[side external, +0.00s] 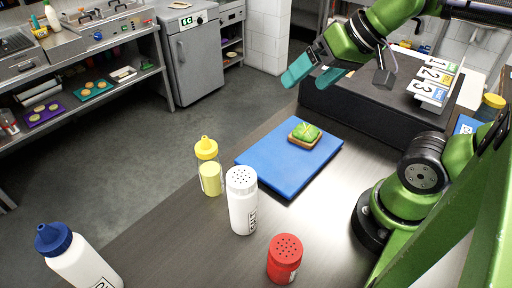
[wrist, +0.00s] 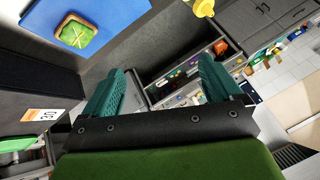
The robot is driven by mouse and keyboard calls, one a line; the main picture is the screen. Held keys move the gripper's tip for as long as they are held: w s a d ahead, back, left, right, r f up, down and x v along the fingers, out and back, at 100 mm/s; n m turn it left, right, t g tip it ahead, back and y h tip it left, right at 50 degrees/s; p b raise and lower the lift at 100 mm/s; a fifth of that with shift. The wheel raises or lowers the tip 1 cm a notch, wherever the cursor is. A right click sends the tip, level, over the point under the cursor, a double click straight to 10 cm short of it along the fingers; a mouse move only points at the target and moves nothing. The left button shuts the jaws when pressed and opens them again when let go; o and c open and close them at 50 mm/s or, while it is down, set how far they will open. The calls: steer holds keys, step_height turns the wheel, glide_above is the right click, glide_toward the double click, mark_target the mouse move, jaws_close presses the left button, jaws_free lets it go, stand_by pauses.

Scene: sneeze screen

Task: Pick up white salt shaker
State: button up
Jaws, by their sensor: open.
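The white salt shaker (side external: 242,200) stands upright on the grey counter, with a dotted white cap and dark lettering on its side. It is near the front corner of the blue board in the side view and is not visible in the wrist view. My gripper (side external: 308,72) is raised over the far end of the counter, beyond the board and well away from the shaker. Its two teal fingers are apart with nothing between them, as the wrist view (wrist: 160,92) also shows.
A yellow-capped bottle (side external: 208,168) stands just left of the shaker, and a red shaker (side external: 285,258) is to its front right. A blue-capped white bottle (side external: 78,258) is at lower left. The blue board (side external: 272,172) holds a topped bread slice (side external: 304,134). A black box (side external: 372,104) stands behind.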

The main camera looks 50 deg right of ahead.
mark_target(235, 181)
steer(key=s+a+f+m+g+y, duration=0.2)
steer(key=a+f+m+g+y, duration=0.2)
steer(key=a+m+g+y, duration=0.4)
steer(key=w+a+r+m+t+y, duration=0.25)
steer(key=w+r+m+y, duration=0.25)
steer(key=m+y, duration=0.25)
steer(key=shift+n+g+y, duration=0.25)
steer(key=shift+n+g, duration=0.3)
steer(key=f, duration=2.3)
steer(key=shift+a+f, duration=0.15)
steer(key=shift+a, duration=0.2)
steer(key=a, duration=0.7)
steer(key=shift+s+a, duration=0.15)
steer(key=shift+a, duration=0.05)
steer(key=c, duration=1.1)
step_height(235, 181, up, 10)
steer(key=shift+r, duration=0.1)
